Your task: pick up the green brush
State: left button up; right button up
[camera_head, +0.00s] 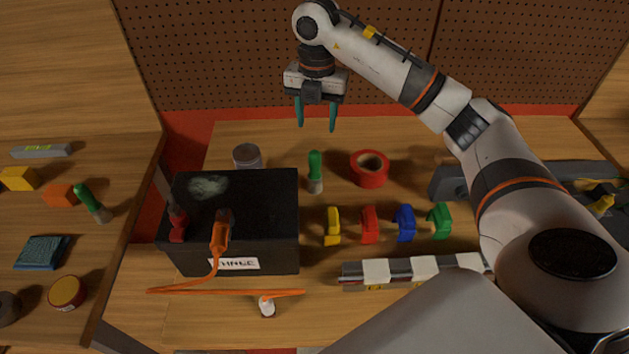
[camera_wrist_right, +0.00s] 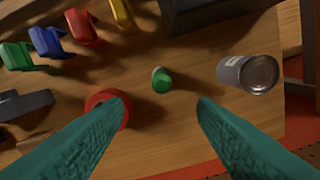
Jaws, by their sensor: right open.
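A green brush (camera_head: 315,170) with a green handle and a pale lower end stands upright on the workbench, between a grey can and a red tape roll. It also shows from above in the right wrist view (camera_wrist_right: 162,80), lying between the lines of the two fingers. My right gripper (camera_head: 316,128), with teal fingers, is open and empty above and behind the brush, apart from it. A second green-handled brush-like item (camera_head: 90,200) is on the left side surface. My left gripper is not in view.
The grey can (camera_head: 247,157) and red tape roll (camera_head: 370,169) flank the brush. A black box (camera_head: 275,225) stands at front left. Yellow, red, blue and green clamps (camera_head: 439,220) stand in front. A pegboard (camera_head: 220,60) rises behind.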

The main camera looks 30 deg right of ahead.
aim_at(315, 162)
notch_tip(315, 162, down, 8)
jog(key=shift+r+p, duration=0.25)
jog(key=shift+p, duration=0.85)
jog(key=f+p, duration=0.2)
jog(key=f, duration=0.2)
jog(key=shift+a+f, duration=0.15)
jog(key=shift+a, duration=0.05)
jog(key=shift+f, duration=0.5)
jog(key=c, duration=1.1)
